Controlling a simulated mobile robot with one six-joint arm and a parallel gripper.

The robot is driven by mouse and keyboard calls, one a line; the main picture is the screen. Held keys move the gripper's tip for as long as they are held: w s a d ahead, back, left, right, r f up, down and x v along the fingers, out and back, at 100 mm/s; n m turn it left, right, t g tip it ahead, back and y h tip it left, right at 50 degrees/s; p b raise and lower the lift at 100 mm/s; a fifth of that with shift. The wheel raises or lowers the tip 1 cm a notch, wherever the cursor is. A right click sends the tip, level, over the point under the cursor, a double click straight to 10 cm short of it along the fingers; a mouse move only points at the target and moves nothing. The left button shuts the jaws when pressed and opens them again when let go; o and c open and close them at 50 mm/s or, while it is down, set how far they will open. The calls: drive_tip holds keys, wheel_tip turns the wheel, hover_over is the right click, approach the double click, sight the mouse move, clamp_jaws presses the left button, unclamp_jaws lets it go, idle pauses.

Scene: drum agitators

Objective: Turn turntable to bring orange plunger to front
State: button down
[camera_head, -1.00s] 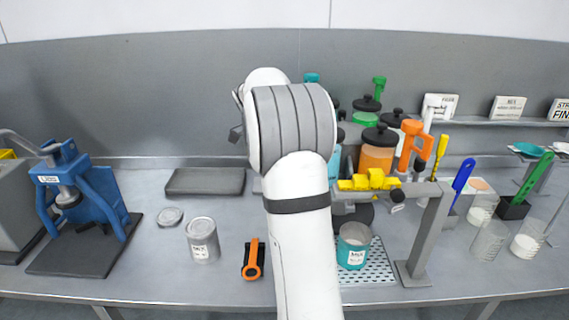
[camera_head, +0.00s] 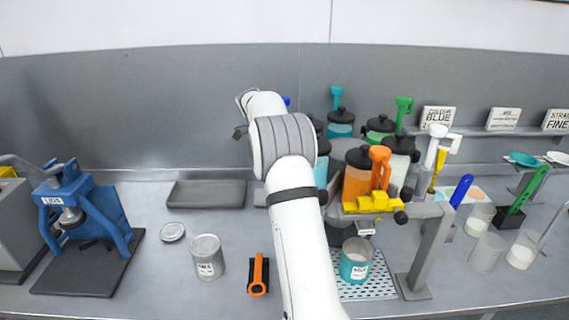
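The turntable carries several lidded drums with coloured plungers; its base is mostly hidden. The orange plunger (camera_head: 380,167) rises above the orange-filled drum (camera_head: 356,187) at the near side, just behind the yellow clamp piece (camera_head: 371,203) on the grey stand. The white plunger (camera_head: 434,147) is to its right. The green plunger (camera_head: 403,108) and teal plunger (camera_head: 336,97) are at the back. A bit of blue (camera_head: 287,101) shows beside my arm. My arm reaches up left of the drums. A small dark part (camera_head: 240,132) shows at its far end; my gripper's fingers are not clearly visible.
A teal can (camera_head: 354,265) stands on the perforated plate below the stand (camera_head: 425,245). A grey can (camera_head: 208,258), an orange-black tool (camera_head: 258,276) and a blue press (camera_head: 75,205) are to the left. Beakers (camera_head: 487,252) stand at right.

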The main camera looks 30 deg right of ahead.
drive_tip(key=shift+w, duration=0.2)
idle(0.4)
drive_tip(key=c, duration=1.1)
unclamp_jaws()
drive_tip(key=v, duration=0.8)
drive_tip(key=shift+f, duration=0.1)
